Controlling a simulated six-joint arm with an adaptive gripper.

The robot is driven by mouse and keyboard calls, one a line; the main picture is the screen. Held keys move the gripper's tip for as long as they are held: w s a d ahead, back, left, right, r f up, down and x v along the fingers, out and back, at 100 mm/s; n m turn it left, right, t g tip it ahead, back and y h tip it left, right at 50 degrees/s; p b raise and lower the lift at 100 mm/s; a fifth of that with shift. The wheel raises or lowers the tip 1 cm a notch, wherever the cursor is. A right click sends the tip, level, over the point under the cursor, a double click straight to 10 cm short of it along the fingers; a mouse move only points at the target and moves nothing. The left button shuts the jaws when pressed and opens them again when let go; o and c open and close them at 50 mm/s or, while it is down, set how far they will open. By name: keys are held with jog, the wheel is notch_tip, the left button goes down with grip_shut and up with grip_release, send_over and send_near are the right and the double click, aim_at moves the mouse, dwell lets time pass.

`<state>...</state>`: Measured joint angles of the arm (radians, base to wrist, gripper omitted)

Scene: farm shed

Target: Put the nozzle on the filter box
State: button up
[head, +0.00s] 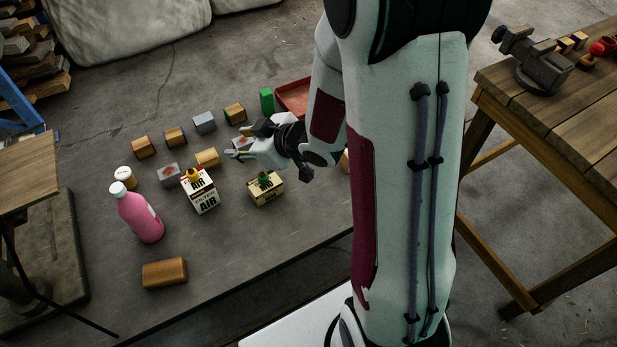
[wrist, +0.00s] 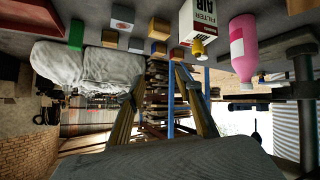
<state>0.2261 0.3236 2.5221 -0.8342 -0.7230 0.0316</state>
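The filter box (head: 202,197) is a white and red carton marked AIR FILTER, upright on the dark table. A small yellow piece (head: 192,174), which looks like the nozzle, sits on its top. In the wrist view, which is upside down, the filter box (wrist: 192,17) and the yellow piece (wrist: 198,50) show at the top, in contact. My gripper (head: 235,143) is above the table, behind and right of the filter box and apart from it. In the wrist view its two fingers (wrist: 160,80) are spread with nothing between them.
A tan box (head: 266,190) with a green piece on top stands right of the filter box. A pink bottle (head: 139,214) and a white-capped jar (head: 125,177) stand left. Several small blocks (head: 204,122) lie behind. A brown block (head: 164,273) lies in front. A red tray (head: 293,96) is behind my arm.

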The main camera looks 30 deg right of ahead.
jog(key=s+d+r+m+g+h, duration=0.1)
jog(key=s+d+r+m+h, duration=0.6)
jog(key=r, duration=0.5)
jog(key=s+a+r+g+y, duration=0.1)
jog(key=s+a+r, duration=0.1)
jog(key=s, duration=0.7)
jog(key=s+a+r+g+y, duration=0.1)
jog(key=s+a+r+g, duration=0.1)
jog(key=s, duration=0.8)
jog(key=shift+a+r+m+y, duration=0.15)
jog(key=shift+a+m+y, duration=0.15)
jog(key=shift+a, duration=0.1)
